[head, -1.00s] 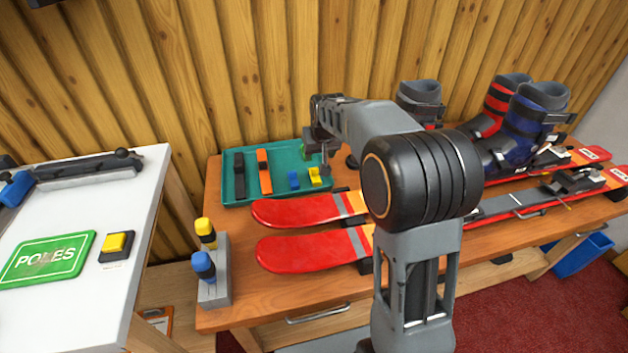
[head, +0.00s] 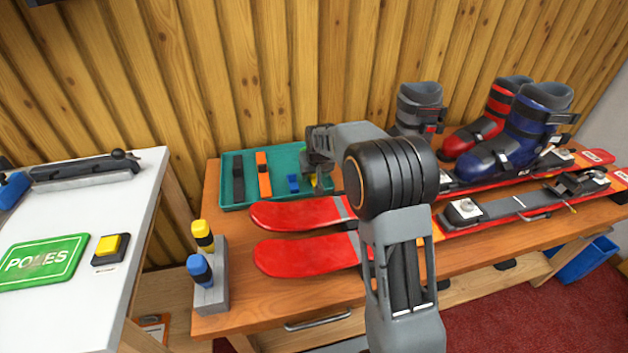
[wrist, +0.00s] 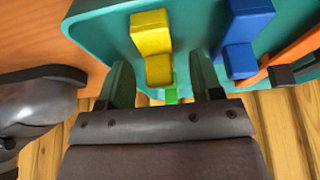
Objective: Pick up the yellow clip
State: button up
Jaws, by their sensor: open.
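The yellow clip (wrist: 152,36) stands in the teal tray (head: 232,204) on the wooden bench. In the head view only a sliver of the yellow clip (head: 313,181) shows, as my gripper covers it. My gripper (wrist: 160,65) is open and empty, over the right end of the tray. In the wrist view its two fingers stand either side of the clip's near end. I cannot tell how far the fingertips are above it, and no contact is visible.
A blue clip (wrist: 243,35) stands close beside the yellow one, outside the fingers. A green piece (wrist: 172,95) shows between the fingers. Orange (head: 263,176) and black (head: 238,180) strips lie in the tray. Red skis (head: 300,214) lie in front, boots (head: 520,128) behind right.

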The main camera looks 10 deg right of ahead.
jog(key=shift+c, duration=0.3)
jog(key=c, duration=0.9)
jog(key=shift+r, duration=0.1)
jog(key=shift+c, duration=0.2)
